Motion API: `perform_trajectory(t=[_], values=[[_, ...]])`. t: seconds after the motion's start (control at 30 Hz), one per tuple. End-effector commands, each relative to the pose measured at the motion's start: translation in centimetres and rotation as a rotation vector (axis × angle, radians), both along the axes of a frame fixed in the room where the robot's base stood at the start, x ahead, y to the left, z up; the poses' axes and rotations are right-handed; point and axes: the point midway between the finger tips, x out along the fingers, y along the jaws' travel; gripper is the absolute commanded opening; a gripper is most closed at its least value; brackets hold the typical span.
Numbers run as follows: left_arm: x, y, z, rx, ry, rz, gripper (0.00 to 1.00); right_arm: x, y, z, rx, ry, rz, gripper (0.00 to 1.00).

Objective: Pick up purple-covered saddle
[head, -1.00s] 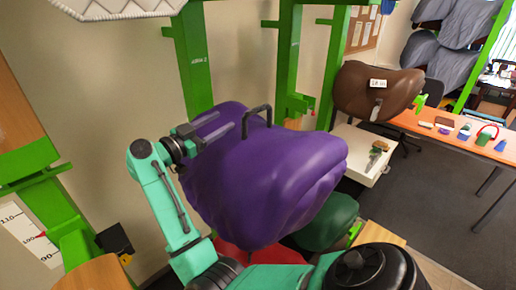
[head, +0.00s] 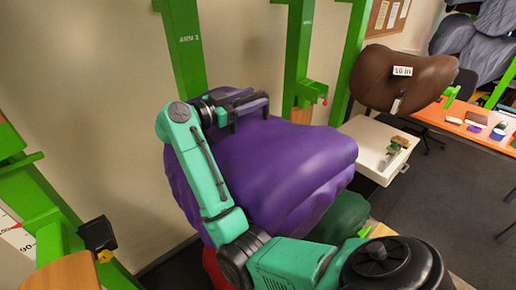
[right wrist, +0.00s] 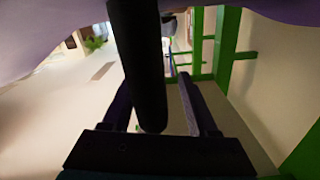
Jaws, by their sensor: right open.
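The purple-covered saddle (head: 285,160) is a large rounded bulk in the middle of the head view. A black handle (head: 266,103) stands up from its top. Its purple underside or edge (right wrist: 40,25) shows along the top of the right wrist view. My right gripper (head: 247,100) is at the handle, with its arm reaching across the front of the saddle. In the right wrist view, the open fingers (right wrist: 157,85) have a thick dark bar (right wrist: 143,60), apparently the handle, between them. Contact cannot be told. My left gripper is not in view.
Green uprights (head: 184,60) stand behind the saddle. A dark green rounded form (head: 342,218) is below it on the right. A brown saddle (head: 408,75) with a white tag and a pale table (head: 365,135) are further right. An orange-topped table (head: 478,128) holds small items.

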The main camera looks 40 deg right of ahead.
Motion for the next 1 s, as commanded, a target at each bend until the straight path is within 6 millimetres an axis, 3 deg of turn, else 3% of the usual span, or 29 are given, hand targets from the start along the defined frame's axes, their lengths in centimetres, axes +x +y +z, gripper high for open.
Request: perform_trajectory(t=[0.07,0.2,0.23,1.0], values=[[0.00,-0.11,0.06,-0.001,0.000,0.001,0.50,0.02,0.03,0.07,0.000,0.000,0.000,0.56],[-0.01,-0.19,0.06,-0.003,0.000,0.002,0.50,0.02,0.04,0.07,0.000,-0.001,0.001,0.02],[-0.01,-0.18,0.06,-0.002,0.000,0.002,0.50,0.02,0.04,0.07,0.000,-0.001,0.001,0.00],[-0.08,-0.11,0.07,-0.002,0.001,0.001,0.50,-0.04,-0.04,0.21,-0.005,-0.002,-0.002,0.00]])
